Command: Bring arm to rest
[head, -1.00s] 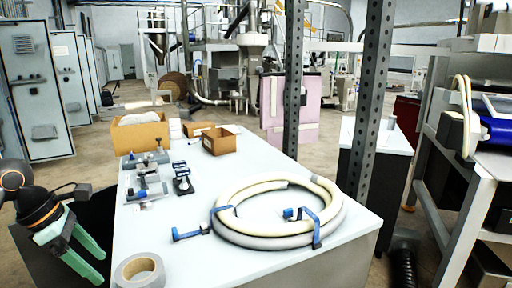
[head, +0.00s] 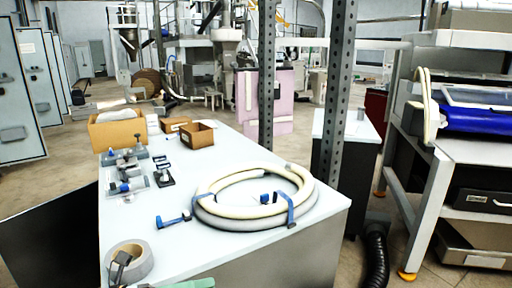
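Only a small part of my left gripper (head: 180,284) shows, at the bottom edge of the head view. A strip of green finger and a small dark part in front of the tape roll (head: 146,264) are visible. The rest of it is cut off, so its opening cannot be told. My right gripper is not in view. The white table (head: 208,172) lies ahead. A coiled cream and grey hose (head: 305,205) with blue clamps lies on it.
Small metal and blue fixtures (head: 122,186) and cardboard boxes (head: 118,133) stand on the table's left and far side. Upright perforated posts (head: 336,110) rise behind it. A shelf rack (head: 412,215) stands at right. A black hose (head: 376,262) hangs near the floor.

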